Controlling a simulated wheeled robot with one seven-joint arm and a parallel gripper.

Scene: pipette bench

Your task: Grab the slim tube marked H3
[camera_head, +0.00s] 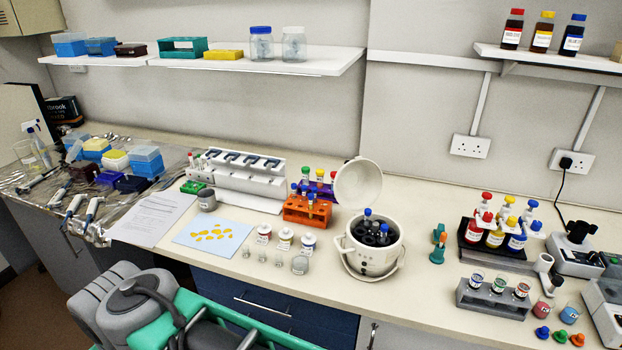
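No label reading H3 can be made out at this size. Slim capped tubes stand in several places. An orange rack (307,212) left of the centrifuge holds slim tubes, with blue caps showing. A purple rack (318,190) behind it holds tubes with red, blue and green caps. The open white centrifuge (373,252) holds dark tubes with a blue-capped tube (367,217) standing upright in it. A few small tubes stand at the left end of the white rack (240,176). My gripper is not visible; only grey and green parts of my arm show at the lower left.
The centrifuge lid (359,186) stands raised behind its bowl. White-capped jars (285,238) and small glass vials stand left of it. A grey rack (492,298) and a bottle stand (493,247) are at right. Bare bench (430,290) lies right of the centrifuge.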

